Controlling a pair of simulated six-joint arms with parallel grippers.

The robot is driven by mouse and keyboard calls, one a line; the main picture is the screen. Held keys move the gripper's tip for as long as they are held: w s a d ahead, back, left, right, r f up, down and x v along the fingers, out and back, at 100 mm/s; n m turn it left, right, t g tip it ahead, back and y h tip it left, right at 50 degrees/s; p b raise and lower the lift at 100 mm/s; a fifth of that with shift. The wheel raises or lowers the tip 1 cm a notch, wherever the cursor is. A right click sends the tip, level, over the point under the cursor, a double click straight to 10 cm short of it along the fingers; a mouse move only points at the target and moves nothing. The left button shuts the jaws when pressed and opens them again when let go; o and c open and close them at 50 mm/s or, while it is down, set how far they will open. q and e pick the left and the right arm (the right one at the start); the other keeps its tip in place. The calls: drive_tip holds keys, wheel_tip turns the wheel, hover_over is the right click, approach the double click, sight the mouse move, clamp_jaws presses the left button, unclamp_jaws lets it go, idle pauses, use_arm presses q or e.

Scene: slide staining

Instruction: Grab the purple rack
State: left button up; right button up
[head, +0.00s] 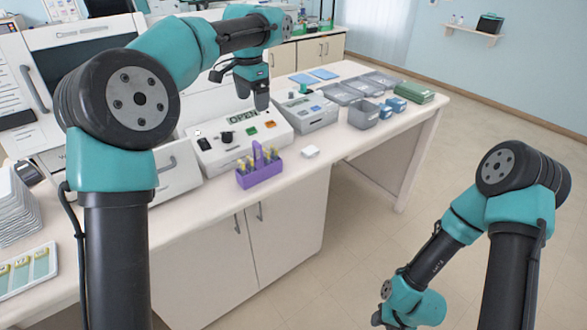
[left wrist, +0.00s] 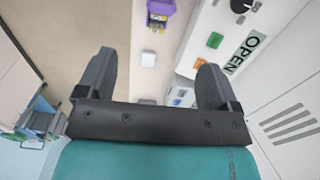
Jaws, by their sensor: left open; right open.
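The purple rack (head: 260,172) stands upright near the front edge of the bench, with a raised handle and several yellow-topped items in it. In the left wrist view the rack (left wrist: 161,7) shows at the top, cut off by the frame edge. My left gripper (head: 261,100) hangs pointing down above and behind the rack, over the white device. In the left wrist view its fingers (left wrist: 158,78) are wide apart with nothing between them, and the rack lies beyond the fingertips. My right gripper (head: 378,318) is low at the bottom, away from the bench and the rack.
A white device marked OPEN (head: 238,138) stands just behind the rack. A small white block (head: 310,152) lies to its right. A grey device (head: 306,112), trays (head: 339,94) and blue boxes (head: 397,104) stand further right.

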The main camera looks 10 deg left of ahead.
sight(257, 143)
use_arm(q)
drive_tip(key=shift+r, duration=0.2)
drive_tip(key=shift+f, duration=0.1)
wheel_tip(257, 143, down, 12)
drive_tip(key=shift+f, duration=0.1)
idle(0.5)
drive_tip(key=shift+a+f, duration=0.1)
drive_tip(key=shift+f, duration=2.45)
drive_tip(key=shift+c, duration=0.5)
drive_tip(key=c, duration=1.2)
